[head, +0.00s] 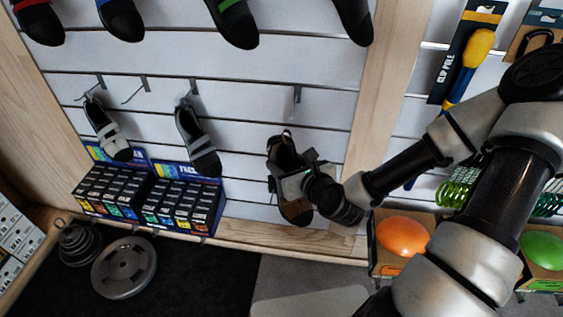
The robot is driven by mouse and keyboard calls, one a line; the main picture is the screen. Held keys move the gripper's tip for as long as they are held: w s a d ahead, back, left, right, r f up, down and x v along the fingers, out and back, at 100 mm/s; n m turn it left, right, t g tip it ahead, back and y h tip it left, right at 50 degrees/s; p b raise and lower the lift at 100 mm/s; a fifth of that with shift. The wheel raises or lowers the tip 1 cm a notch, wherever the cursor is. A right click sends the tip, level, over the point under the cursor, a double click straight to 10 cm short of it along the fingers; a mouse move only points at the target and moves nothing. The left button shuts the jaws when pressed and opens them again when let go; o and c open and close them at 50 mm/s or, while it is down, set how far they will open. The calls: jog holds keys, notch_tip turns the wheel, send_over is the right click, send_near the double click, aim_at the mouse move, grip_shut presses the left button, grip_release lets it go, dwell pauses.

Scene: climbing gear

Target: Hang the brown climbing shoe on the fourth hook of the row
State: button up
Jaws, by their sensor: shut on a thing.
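The brown climbing shoe (295,211) is in the head view, heel loop up and toe down, in front of the slatted wall. My gripper (296,184) is shut on its middle from the right and hides part of it. The row of hooks runs along the slatted wall. The fourth visible hook from the left (297,94) is empty and stands above the shoe, with a clear gap between it and the heel loop. The second hook (136,90) is empty too. A light grey shoe (108,130) hangs on the first hook and a dark grey shoe (197,142) on the third.
Several shoes with coloured trim hang above. Stacked boxes (180,205) stand below the left shoes. An orange dome (402,236) in a carton and a wooden post (388,80) are at right. Weight plates (124,268) lie on the dark floor at lower left.

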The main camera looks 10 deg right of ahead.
jog(key=shift+w+d+b, duration=0.15)
jog(key=shift+w+d, duration=0.1)
jog(key=shift+w, duration=0.25)
jog(key=shift+w+d+b, duration=0.15)
jog(key=shift+w+d, duration=0.05)
jog(key=shift+w, duration=0.3)
jog(key=w+d+f+b, duration=0.1)
jog(key=w+d+b, duration=0.1)
jog(key=w, duration=0.8)
jog(key=shift+w+d+f, duration=0.25)
jog(key=shift+w+d, duration=0.05)
jog(key=shift+d, duration=0.4)
dwell(0.4)
jog(key=o, duration=1.3)
jog(key=shift+s, duration=0.1)
